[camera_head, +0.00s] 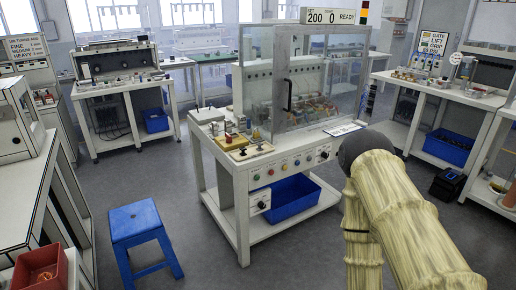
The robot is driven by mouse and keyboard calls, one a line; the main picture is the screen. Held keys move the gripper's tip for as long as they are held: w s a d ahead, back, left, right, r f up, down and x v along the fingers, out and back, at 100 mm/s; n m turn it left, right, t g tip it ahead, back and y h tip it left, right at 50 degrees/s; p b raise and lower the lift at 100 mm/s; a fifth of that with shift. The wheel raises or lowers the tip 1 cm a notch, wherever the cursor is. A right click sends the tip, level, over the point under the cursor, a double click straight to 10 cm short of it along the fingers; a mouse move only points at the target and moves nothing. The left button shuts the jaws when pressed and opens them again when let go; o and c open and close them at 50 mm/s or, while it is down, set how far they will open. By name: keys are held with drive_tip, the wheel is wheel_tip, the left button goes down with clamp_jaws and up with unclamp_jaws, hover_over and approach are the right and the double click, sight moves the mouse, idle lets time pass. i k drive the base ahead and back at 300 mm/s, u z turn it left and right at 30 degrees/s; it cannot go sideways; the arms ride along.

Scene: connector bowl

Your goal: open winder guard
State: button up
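The winder (268,170) stands on a white bench in the middle of the room. Its guard (308,88) is a clear panel in a grey frame across the front, with a dark upright handle (287,95) near its left side. The guard looks closed, and winding parts show through it. My arm, in a pale ribbed sleeve, rises at the lower right with a dark rounded joint near the bench's right end. My gripper is not visible, so its state and distance from the handle cannot be seen.
A blue stool (137,222) stands at the front left, and a red bin (41,269) is at the lower left. A blue crate (291,198) sits under the bench. Grey floor is clear between stool and bench.

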sight(284, 82)
drive_tip(key=z, duration=0.45)
drive_tip(key=k, duration=0.5)
drive_tip(key=z, duration=0.6)
drive_tip(key=i, duration=0.85)
drive_tip(key=u, duration=1.25)
drive_tip(key=i, duration=0.6)
drive_tip(key=u, duration=0.65)
